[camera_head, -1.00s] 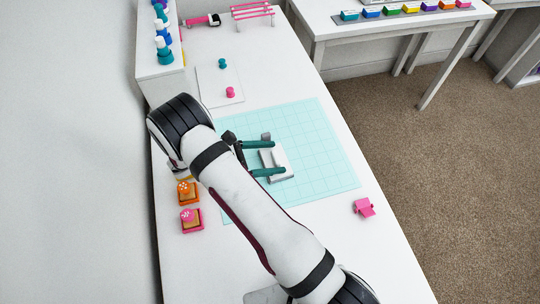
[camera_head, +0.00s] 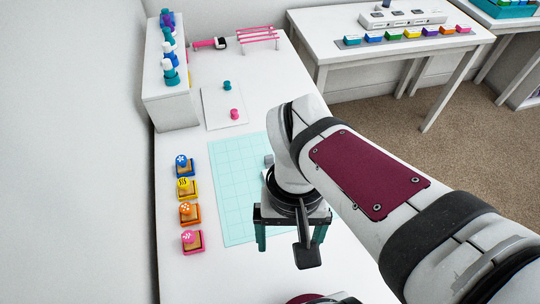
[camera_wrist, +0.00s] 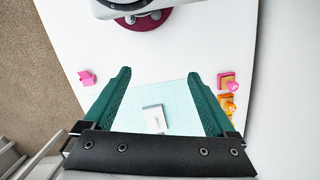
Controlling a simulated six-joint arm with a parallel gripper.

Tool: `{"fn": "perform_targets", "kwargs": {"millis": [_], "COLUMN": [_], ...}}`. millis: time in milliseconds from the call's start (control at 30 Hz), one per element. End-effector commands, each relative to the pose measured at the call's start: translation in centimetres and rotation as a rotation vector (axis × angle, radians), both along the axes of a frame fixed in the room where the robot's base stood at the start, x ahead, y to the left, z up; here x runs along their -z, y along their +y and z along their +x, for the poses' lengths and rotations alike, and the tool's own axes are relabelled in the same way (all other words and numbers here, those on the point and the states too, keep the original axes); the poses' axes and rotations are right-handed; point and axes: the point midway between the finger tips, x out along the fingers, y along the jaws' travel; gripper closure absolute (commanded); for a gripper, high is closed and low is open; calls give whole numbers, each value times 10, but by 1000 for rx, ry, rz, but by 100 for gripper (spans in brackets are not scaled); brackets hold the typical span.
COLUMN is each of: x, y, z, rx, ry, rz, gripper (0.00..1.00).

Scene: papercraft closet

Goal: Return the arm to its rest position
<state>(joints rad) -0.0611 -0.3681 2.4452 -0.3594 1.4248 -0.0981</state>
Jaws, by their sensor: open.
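My gripper (camera_head: 290,235) is over the front part of the cutting mat in the head view, its teal fingers pointing down. In the wrist view my gripper (camera_wrist: 160,80) has its two teal fingers wide apart with nothing between them. The teal gridded cutting mat (camera_head: 232,190) lies flat on the white table, partly hidden by my arm. A small white and grey block (camera_wrist: 154,118) lies on the mat in the wrist view, apart from the fingers. In the head view it is mostly hidden behind my arm.
Several stamps on pads, including a pink one (camera_head: 192,240) and a blue one (camera_head: 184,165), line the table's left side. A pink folded piece (camera_wrist: 87,78) lies on the table. A white shelf with bottles (camera_head: 172,100) stands at the back left. A second table (camera_head: 400,60) is behind.

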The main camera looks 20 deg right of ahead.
Motion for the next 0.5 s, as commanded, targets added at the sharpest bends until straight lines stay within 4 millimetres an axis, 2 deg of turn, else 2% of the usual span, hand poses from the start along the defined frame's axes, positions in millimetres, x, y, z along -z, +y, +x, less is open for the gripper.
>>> {"fn": "perform_targets", "kwargs": {"millis": [100,167,500], "x": [0,0,0], "y": [11,14,15], "z": [-16,-18,-19], "rx": [181,220,226], "ry": [-81,-97,-99], "rz": [82,100,105], "gripper": [9,9,9]}}
